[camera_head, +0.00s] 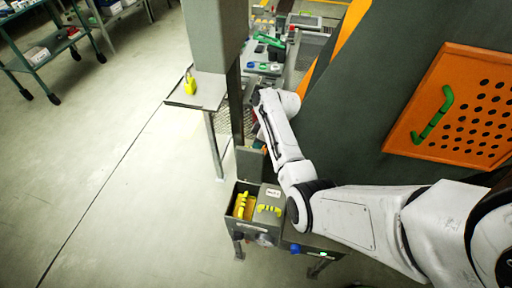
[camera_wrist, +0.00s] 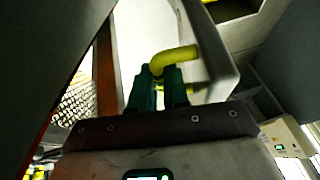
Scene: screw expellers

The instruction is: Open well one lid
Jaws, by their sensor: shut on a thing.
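In the wrist view, my gripper (camera_wrist: 160,78) has dark green fingers shut on a curved yellow handle (camera_wrist: 178,57). The handle belongs to a pale grey lid (camera_wrist: 213,50), which looks tilted; how far it is raised I cannot tell. In the head view, my forearm reaches up past the column, and my fingers and the held handle are hidden. A low grey box (camera_head: 257,228) stands below my elbow. Its left part shows an orange interior with yellow pieces (camera_head: 241,204). Its right part has a grey cover with a yellow handle (camera_head: 269,210).
A dark machine with an orange perforated door (camera_head: 450,108) and green handle rises at right. A small side table (camera_head: 205,92) carries a yellow padlock-like item (camera_head: 191,85). A cluttered bench (camera_head: 266,68) stands behind. The floor at left is open, with carts at the far left.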

